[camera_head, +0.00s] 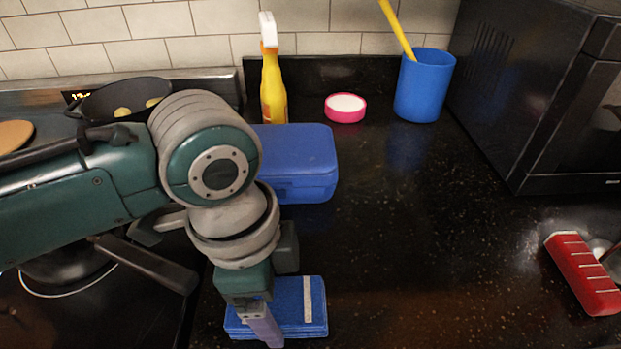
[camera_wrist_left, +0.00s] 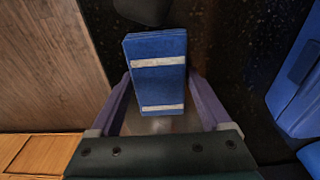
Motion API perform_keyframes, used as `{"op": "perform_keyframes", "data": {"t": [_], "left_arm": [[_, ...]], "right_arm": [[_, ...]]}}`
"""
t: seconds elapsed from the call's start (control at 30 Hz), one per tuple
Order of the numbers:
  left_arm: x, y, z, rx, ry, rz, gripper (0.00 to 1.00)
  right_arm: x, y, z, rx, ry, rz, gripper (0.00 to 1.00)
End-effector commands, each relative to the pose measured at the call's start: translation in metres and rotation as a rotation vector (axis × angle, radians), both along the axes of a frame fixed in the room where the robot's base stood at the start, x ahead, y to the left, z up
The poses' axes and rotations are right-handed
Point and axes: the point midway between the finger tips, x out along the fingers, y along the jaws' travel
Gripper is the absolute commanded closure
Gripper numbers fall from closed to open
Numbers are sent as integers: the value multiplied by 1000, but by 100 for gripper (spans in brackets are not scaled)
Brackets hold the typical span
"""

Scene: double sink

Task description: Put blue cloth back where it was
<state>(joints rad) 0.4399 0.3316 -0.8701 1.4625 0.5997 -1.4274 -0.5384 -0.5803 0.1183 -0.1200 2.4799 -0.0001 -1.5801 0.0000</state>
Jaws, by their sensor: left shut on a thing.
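The blue cloth (camera_head: 303,300) is folded into a flat rectangular stack with pale stripes. It is at the lower middle of the head view, low over or on the dark counter; I cannot tell whether it touches. My left gripper (camera_head: 264,328) points down and is shut on the cloth, covering part of it. In the left wrist view, the cloth (camera_wrist_left: 158,70) shows two pale stripes and sits between the two purple fingers of my left gripper (camera_wrist_left: 157,84). My right gripper is not in view.
A blue lidded box (camera_head: 305,165) stands behind the cloth. A yellow spray bottle (camera_head: 273,90), a pink-rimmed dish (camera_head: 345,108) and a blue cup (camera_head: 424,88) line the back. A black microwave (camera_head: 535,80) and a red striped object (camera_head: 582,275) are right. The middle counter (camera_head: 420,250) is clear.

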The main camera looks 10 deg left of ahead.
Motion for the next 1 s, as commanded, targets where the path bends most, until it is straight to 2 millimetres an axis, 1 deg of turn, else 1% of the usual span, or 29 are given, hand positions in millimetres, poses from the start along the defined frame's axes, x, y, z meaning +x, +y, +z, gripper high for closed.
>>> {"op": "perform_keyframes", "data": {"t": [0.17,0.27,0.3,0.43,0.47,0.67,0.77,0.87,1.0], "left_arm": [[0,0,1,0,0,0,99],[0,0,-3,0,1,1,99],[0,0,-3,1,1,1,18],[0,0,-2,0,1,1,3],[0,0,-2,0,1,1,0],[0,0,-2,0,0,1,0],[0,0,3,-1,-1,0,0],[1,1,16,-1,-2,1,0],[0,5,47,-2,-5,0,0]], "right_arm": [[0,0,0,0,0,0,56],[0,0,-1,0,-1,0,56],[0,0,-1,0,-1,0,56],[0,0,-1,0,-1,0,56],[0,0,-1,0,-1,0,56],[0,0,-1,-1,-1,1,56],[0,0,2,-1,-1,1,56],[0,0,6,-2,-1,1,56],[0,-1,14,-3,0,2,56]]}}
